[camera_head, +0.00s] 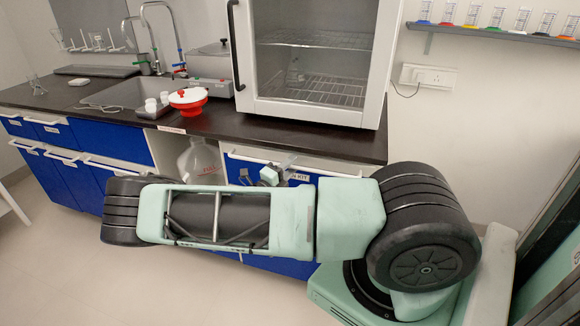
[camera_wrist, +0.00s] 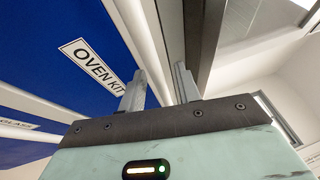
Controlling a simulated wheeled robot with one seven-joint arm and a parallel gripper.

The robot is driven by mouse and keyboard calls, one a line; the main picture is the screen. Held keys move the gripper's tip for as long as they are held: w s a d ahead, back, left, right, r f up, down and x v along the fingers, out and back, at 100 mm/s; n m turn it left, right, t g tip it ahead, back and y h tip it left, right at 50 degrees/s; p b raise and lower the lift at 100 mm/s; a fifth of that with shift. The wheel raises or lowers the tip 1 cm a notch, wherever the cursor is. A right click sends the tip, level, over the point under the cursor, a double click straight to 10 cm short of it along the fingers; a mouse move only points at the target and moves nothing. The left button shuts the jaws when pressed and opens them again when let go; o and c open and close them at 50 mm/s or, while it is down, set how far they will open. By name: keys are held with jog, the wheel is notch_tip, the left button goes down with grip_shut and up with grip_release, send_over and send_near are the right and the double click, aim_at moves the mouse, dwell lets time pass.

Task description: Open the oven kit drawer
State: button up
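The oven kit drawer has a blue front with a white label reading "OVEN KIT" (camera_wrist: 92,67) in the wrist view. In the head view it lies under the counter below the oven, its blue front (camera_head: 236,170) partly hidden by my arm. Its white bar handle (camera_wrist: 140,30) runs along the drawer's top edge and also shows in the head view (camera_head: 335,172). My gripper (camera_wrist: 160,88) has its two fingers apart, with the handle showing in the gap between them. I see no clear contact. In the head view my gripper (camera_head: 282,169) is close to the drawer front.
The dark countertop (camera_head: 250,125) overhangs the drawers. A glass-fronted oven (camera_head: 315,60) stands on it. A large bottle (camera_head: 199,160) sits in an open bay left of the drawer. Other blue drawers (camera_head: 110,140) with white handles are further left. Floor in front is clear.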

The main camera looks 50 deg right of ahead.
jog(key=shift+d, duration=0.1)
grip_shut()
jog(key=s+a+p, duration=0.1)
jog(key=s+a, duration=0.3)
jog(key=a, duration=0.7)
jog(key=s+a+p, duration=0.1)
jog(key=s+a, duration=0.4)
jog(key=a, duration=0.6)
jog(key=s+a+p, duration=0.1)
jog(key=s+a, duration=0.3)
jog(key=a, duration=0.7)
jog(key=shift+s+a, duration=0.15)
jog(key=shift+s, duration=0.2)
grip_release()
